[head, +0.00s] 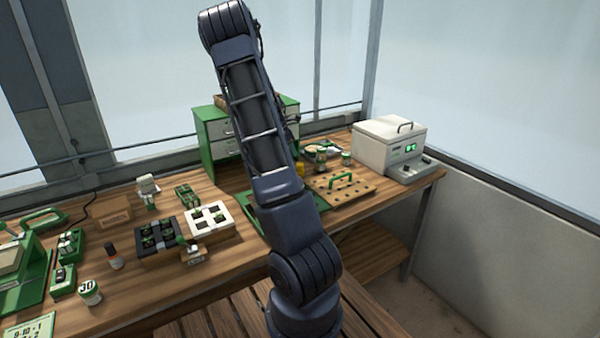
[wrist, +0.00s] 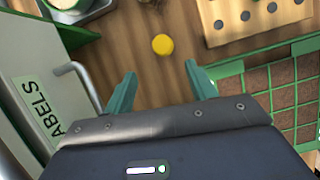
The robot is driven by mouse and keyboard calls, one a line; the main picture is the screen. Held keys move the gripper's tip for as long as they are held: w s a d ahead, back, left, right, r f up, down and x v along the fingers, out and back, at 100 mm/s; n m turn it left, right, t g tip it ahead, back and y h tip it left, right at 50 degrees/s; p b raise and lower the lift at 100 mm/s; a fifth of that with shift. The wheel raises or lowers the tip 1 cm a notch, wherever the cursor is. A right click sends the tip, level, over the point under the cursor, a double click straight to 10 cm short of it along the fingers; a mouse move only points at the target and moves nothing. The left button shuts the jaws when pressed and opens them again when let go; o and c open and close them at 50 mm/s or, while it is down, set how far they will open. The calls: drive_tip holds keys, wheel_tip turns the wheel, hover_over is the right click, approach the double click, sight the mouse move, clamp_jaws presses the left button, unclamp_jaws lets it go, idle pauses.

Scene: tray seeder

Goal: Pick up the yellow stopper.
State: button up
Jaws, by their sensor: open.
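The yellow stopper (wrist: 162,44) is a small round yellow piece on the wooden bench top in the wrist view. In the head view a yellow bit (head: 300,168) shows just right of my arm, partly hidden by it. My gripper (wrist: 160,70) is open and empty, its two green fingers spread apart. In the wrist picture the stopper appears just beyond the fingertips, roughly centred between them, not between the fingers. My gripper cannot be made out in the head view.
A drawer cabinet with a "LABELS" tag and handle (wrist: 80,85) stands close on the left in the wrist view. A drilled wooden board (wrist: 245,18) and a green-framed tray (wrist: 238,84) lie to the right. Bare wood surrounds the stopper. A white machine (head: 391,145) stands at the bench's right end.

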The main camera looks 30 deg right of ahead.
sight(299, 163)
drive_tip(key=shift+s+x, duration=0.15)
drive_tip(key=shift+x, duration=2.6)
drive_tip(key=shift+s+x, duration=0.15)
drive_tip(key=shift+x, duration=2.55)
drive_tip(key=shift+d+r, duration=0.1)
drive_tip(key=shift+c, duration=0.3)
drive_tip(key=c, duration=0.9)
